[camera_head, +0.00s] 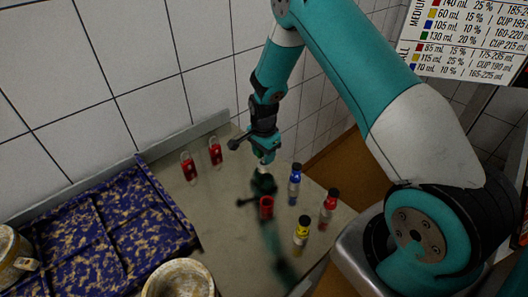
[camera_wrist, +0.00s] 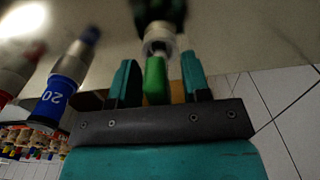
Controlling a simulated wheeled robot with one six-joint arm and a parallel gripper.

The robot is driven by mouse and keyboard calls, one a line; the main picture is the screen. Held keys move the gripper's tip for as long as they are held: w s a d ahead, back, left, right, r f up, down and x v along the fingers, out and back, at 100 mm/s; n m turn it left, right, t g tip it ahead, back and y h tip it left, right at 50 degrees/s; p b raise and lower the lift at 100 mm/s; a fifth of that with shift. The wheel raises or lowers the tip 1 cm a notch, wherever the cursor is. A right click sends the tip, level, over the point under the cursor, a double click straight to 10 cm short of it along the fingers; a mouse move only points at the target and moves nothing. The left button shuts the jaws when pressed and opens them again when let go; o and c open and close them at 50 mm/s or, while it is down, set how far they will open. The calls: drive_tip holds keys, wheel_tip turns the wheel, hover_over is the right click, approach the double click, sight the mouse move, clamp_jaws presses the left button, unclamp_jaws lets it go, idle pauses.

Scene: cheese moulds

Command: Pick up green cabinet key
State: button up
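The green key tag (camera_wrist: 155,80) stands between my two teal fingers in the wrist view, with a pale ring-like end towards the table. A gap shows between the tag and the right finger, and a thinner one at the left. My gripper (camera_wrist: 158,82) is open around the tag, just above the grey tabletop. In the head view my gripper (camera_head: 265,155) points down near the back wall, and only a small bit of green shows at its tips. Dark and teal blurs below it look like its reflection in the shiny table.
A red piece (camera_head: 266,208) is in front. Blue (camera_head: 294,186), red (camera_head: 328,210) and yellow (camera_head: 301,235) bottles stand right.

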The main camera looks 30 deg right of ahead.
clamp_jaws()
